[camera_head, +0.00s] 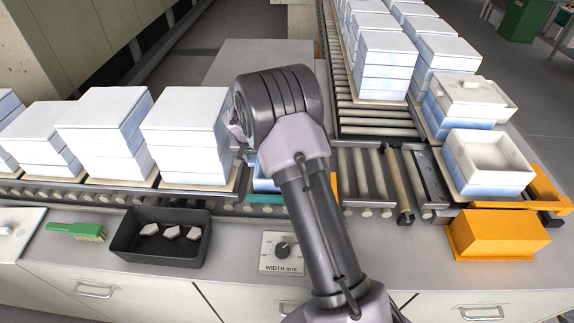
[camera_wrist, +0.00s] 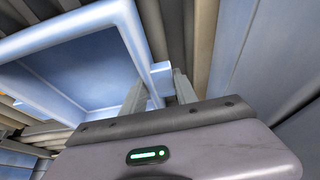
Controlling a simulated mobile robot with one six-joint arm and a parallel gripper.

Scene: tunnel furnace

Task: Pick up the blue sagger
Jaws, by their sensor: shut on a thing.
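The blue sagger (camera_wrist: 85,72) is an open, shallow square box with a pale blue rim, filling the upper left of the wrist view. My gripper (camera_wrist: 160,84) has one finger on each side of a small pale blue tab at the sagger's edge and is shut on it. In the head view only a small blue piece of the sagger (camera_head: 263,181) shows at the roller line, left of my forearm. My arm hides the rest of it, and the fingers cannot be made out there.
Stacks of white-topped saggers (camera_head: 186,120) stand close on the left. More stacks (camera_head: 386,65) line the rollers behind. An open white sagger (camera_head: 488,160) sits at the right by an orange block (camera_head: 495,233). A black tray (camera_head: 160,237) and a green brush (camera_head: 75,230) lie in front.

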